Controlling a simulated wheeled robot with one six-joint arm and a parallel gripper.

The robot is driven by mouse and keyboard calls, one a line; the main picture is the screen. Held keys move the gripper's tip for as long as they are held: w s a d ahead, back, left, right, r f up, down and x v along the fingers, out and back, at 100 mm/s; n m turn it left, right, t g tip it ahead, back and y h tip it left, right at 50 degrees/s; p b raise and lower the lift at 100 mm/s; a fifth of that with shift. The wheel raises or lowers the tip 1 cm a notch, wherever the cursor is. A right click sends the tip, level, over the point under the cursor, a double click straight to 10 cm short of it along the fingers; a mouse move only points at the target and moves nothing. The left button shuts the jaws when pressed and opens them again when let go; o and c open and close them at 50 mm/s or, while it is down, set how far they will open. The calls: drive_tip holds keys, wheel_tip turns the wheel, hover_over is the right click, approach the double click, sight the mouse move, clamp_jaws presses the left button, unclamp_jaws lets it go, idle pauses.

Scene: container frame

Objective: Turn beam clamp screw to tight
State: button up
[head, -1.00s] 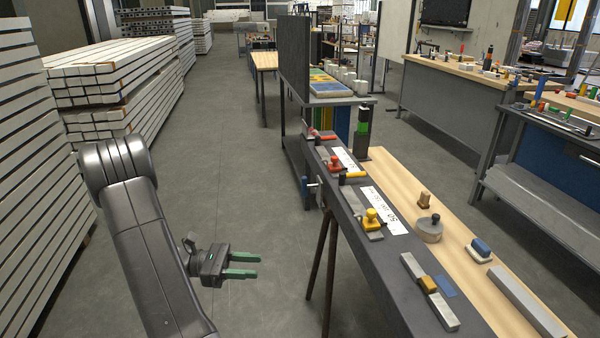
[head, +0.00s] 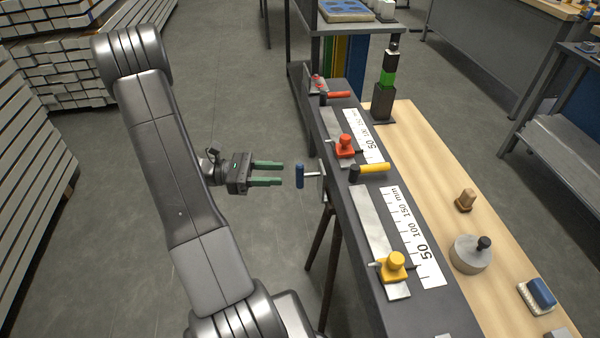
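Nothing is between the fingers. The handle stands roughly upright in the picture. The far part of the clamp is hidden by the beam.
On the beam lie a yellow-handled clamp (head: 372,168), a red-handled clamp (head: 335,95), a yellow knob block (head: 393,264) and white rulers (head: 412,240). A wooden bench top (head: 425,165) with a round weight (head: 470,254) is to the right. A trestle leg (head: 319,238) stands below the beam.

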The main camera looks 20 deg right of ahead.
sight(300, 175)
drive_tip(key=x, duration=0.7)
drive_tip(key=shift+s, duration=0.15)
clamp_jaws()
